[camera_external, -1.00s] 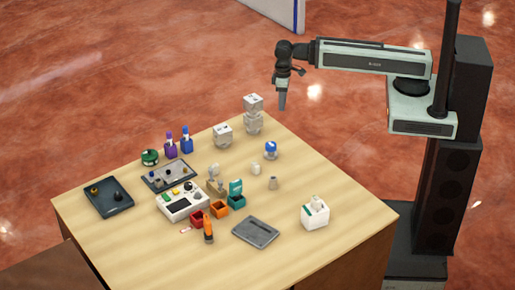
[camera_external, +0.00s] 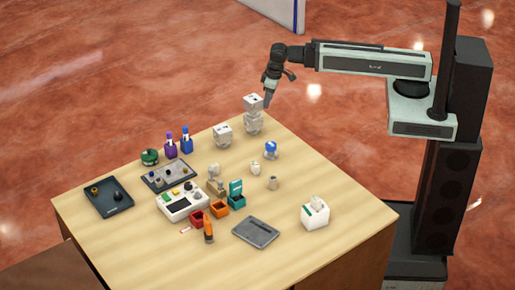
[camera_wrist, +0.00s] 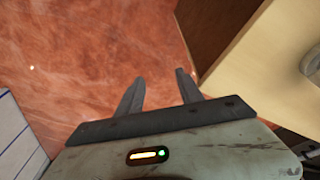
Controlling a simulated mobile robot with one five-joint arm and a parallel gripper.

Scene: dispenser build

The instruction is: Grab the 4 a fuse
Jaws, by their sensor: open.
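I cannot pick out a 4 A fuse; the labels on the table are too small to read. Small pale pieces (camera_external: 255,168) and (camera_external: 272,183) stand on the table's right half, but I cannot tell what they are. My gripper (camera_external: 267,104) is beyond the table's far corner, close to the stacked white blocks (camera_external: 253,114) in the picture. It points down and slightly left. In the wrist view my gripper (camera_wrist: 160,77) has its two fingers apart, with only red floor between them.
Purple and blue bottles (camera_external: 186,142) stand at the back left. The right front is mostly clear.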

